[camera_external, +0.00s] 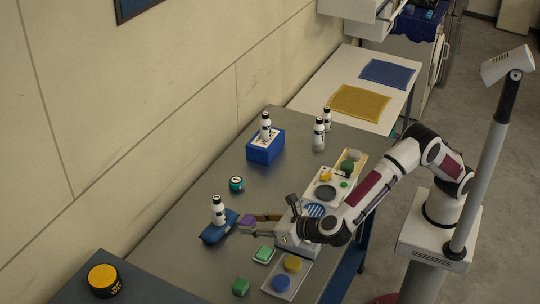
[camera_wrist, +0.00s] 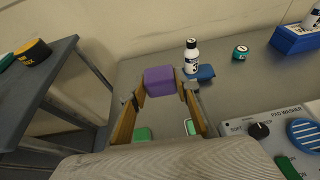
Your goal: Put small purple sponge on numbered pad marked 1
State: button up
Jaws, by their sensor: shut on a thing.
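My gripper (camera_external: 246,224) is shut on the small purple sponge (camera_external: 248,220). The wrist view shows the sponge (camera_wrist: 160,79) between the two fingertips (camera_wrist: 160,92), above the grey bench. In the external view it is beside the blue block with a white bottle on it. A white tray (camera_external: 270,291) at the front holds a round yellow pad (camera_external: 292,264) and a round blue pad (camera_external: 281,282). I cannot read a number on either, so I cannot tell which pad is marked 1.
A white bottle (camera_external: 218,210) stands at the blue block (camera_external: 214,233). Green sponges (camera_external: 264,254) (camera_external: 240,287) lie near the tray. A teal jar (camera_external: 236,184), a blue box (camera_external: 265,147) and the pad washer panel (camera_wrist: 244,118) are around. The middle of the bench is fairly clear.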

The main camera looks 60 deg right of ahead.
jog(key=w+d+m+g+h, duration=0.1)
jog(key=w+d+m+h, duration=0.4)
jog(key=w+d, duration=0.95)
jog(key=m+g+h, duration=0.3)
jog(key=m+h, duration=0.1)
send_over(238, 183)
jog(key=shift+w+f, duration=0.1)
jog(key=shift+f, duration=2.4)
jog(key=shift+f, duration=0.1)
jog(key=shift+f, duration=3.05)
jog(key=shift+f, duration=0.1)
jog(key=shift+f, duration=1.75)
jog(key=shift+f, duration=0.1)
